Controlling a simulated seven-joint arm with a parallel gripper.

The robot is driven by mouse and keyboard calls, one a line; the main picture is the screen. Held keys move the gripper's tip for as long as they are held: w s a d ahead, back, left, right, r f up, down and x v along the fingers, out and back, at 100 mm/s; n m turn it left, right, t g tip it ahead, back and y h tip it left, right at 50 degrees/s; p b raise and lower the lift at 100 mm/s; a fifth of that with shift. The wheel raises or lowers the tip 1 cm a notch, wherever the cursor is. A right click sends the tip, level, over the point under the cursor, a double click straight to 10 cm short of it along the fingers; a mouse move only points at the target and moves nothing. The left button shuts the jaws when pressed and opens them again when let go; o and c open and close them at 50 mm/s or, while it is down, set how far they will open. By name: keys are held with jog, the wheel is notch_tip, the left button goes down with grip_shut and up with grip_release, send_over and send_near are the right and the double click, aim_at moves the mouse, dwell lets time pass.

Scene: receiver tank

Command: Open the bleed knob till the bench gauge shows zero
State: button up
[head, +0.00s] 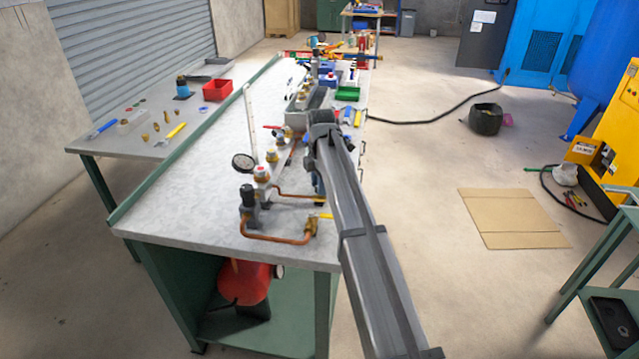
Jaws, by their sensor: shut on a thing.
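The bench gauge (243,162) is a small round dial with a dark rim at the left of the pipework on the bench. Its needle and marks are too small to read. A regulator with a black knob (247,196) stands in front of it. A fitting with a red top (262,173) stands beside the gauge. I cannot tell which part is the bleed knob. My arm reaches up from the lower right across the bench's right edge. My fingers and whatever lies between them are hidden behind the arm.
Copper pipe (274,240) loops at the bench's near end, with a yellow-handled valve (312,226) close to my arm. A green tray (348,93) and loose tools lie farther back. The left of the bench top (205,165) is clear. A red tank (243,282) sits below.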

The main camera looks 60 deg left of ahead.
jog(key=m, duration=1.2)
jog(key=shift+m+t, duration=0.3)
jog(key=m, duration=0.3)
jog(key=shift+a+m, duration=0.1)
jog(key=shift+m, duration=0.3)
jog(key=m, duration=0.4)
jog(key=shift+h, duration=0.3)
jog(key=m, duration=0.8)
jog(key=shift+m, duration=2.1)
